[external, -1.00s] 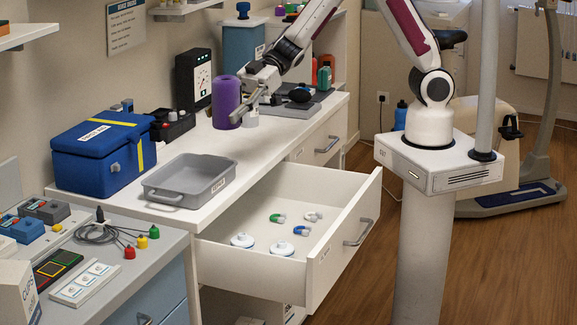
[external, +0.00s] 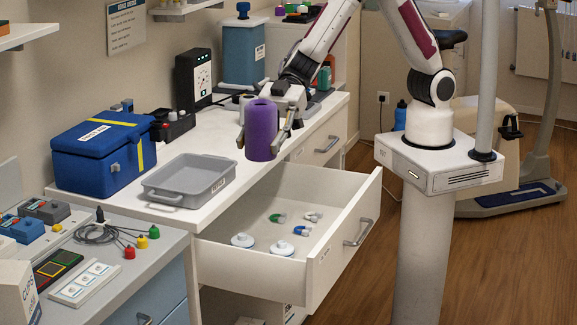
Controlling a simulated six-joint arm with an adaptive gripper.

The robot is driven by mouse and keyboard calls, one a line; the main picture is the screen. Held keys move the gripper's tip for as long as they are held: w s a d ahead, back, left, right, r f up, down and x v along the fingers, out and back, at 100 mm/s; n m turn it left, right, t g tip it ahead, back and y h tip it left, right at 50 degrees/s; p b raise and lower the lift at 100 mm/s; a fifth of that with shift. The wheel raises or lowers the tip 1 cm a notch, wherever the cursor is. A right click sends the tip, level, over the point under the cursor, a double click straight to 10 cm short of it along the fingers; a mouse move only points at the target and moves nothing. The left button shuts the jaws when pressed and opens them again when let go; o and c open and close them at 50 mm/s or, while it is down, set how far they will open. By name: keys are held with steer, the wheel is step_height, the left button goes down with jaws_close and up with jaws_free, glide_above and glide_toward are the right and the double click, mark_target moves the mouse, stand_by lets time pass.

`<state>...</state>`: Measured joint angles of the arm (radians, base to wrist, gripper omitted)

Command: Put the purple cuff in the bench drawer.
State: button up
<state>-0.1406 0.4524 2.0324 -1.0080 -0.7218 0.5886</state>
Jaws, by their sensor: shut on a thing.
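The purple cuff (external: 261,130) is an upright cylinder in the external view. My gripper (external: 266,135) is shut on it, with a finger showing at each side. The cuff hangs at the front edge of the bench top, above the back of the open bench drawer (external: 312,255). The drawer is white and pulled far out. Inside it lie two white round discs (external: 242,240) and several small clips (external: 302,230) in green, white and blue. The underside of the cuff is hidden.
A grey tray (external: 158,196) and a blue cooler box (external: 78,165) stand on the bench left of the cuff. A black device with a lit panel (external: 193,80) stands behind. The drawer's middle and right floor has free room.

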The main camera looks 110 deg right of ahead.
step_height(320, 180, down, 22)
steer(key=shift+d, duration=0.2)
stand_by(0.5)
stand_by(0.4)
steer(key=shift+f, duration=2.8)
steer(key=shift+f, duration=2.1)
steer(key=shift+f, duration=0.1)
steer(key=o, duration=1.2)
